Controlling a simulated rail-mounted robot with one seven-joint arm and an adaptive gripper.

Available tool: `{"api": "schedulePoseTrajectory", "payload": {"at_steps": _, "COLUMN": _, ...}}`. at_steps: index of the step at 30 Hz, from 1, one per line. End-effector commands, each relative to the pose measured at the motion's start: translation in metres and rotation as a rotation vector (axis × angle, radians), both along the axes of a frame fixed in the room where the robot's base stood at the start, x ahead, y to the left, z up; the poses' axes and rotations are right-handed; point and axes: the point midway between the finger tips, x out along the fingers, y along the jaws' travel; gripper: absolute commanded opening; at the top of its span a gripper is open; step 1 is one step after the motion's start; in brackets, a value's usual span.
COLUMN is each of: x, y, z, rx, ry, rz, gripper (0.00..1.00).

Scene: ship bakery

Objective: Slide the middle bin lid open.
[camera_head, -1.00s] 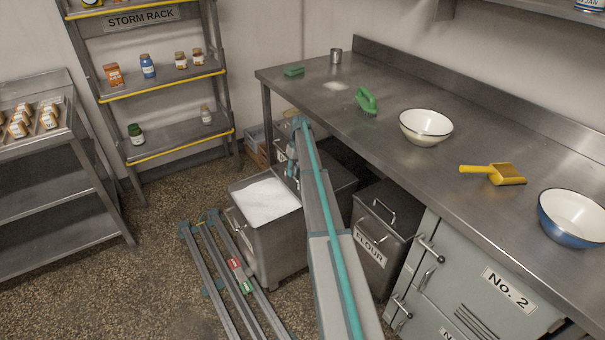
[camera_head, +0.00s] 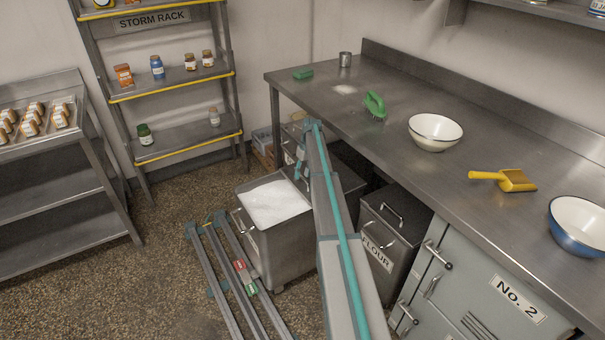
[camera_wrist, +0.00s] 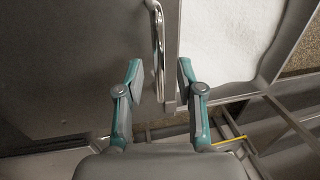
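The middle bin (camera_head: 279,246) is a grey metal bin pulled out from under the counter, with white powder (camera_head: 272,203) showing in its open part. Its dark lid (camera_head: 347,182) lies toward the counter side, partly hidden behind my arm. In the wrist view the lid (camera_wrist: 75,60) fills the left and the powder (camera_wrist: 228,35) the right. A chrome handle (camera_wrist: 159,45) stands near the lid's edge. My gripper (camera_wrist: 160,78) is open, with one finger on each side of the handle's lower part. I cannot tell whether either finger touches it. In the head view my gripper (camera_head: 299,167) is small and partly hidden.
A bin labelled FLOUR (camera_head: 393,238) stands to the right, beside a cabinet marked No. 2 (camera_head: 470,290). The steel counter (camera_head: 400,105) overhangs the bins. Floor rails (camera_head: 238,265) lie at the front left. Open floor (camera_head: 165,260) is left of them.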

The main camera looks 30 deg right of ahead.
Motion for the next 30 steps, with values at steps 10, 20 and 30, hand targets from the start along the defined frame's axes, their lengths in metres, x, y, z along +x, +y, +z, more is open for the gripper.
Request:
{"api": "schedulePoseTrajectory", "payload": {"at_steps": 10, "x": 0.001, "y": -0.008, "z": 0.039, "rx": -0.001, "ry": -0.002, "rz": 0.0, "gripper": 0.37}}
{"api": "schedulePoseTrajectory", "payload": {"at_steps": 20, "x": 0.001, "y": -0.02, "z": 0.097, "rx": -0.001, "ry": -0.002, "rz": 0.0, "gripper": 0.37}}
{"api": "schedulePoseTrajectory", "payload": {"at_steps": 30, "x": 0.001, "y": -0.023, "z": 0.118, "rx": 0.0, "ry": 0.0, "rz": 0.0, "gripper": 0.37}}
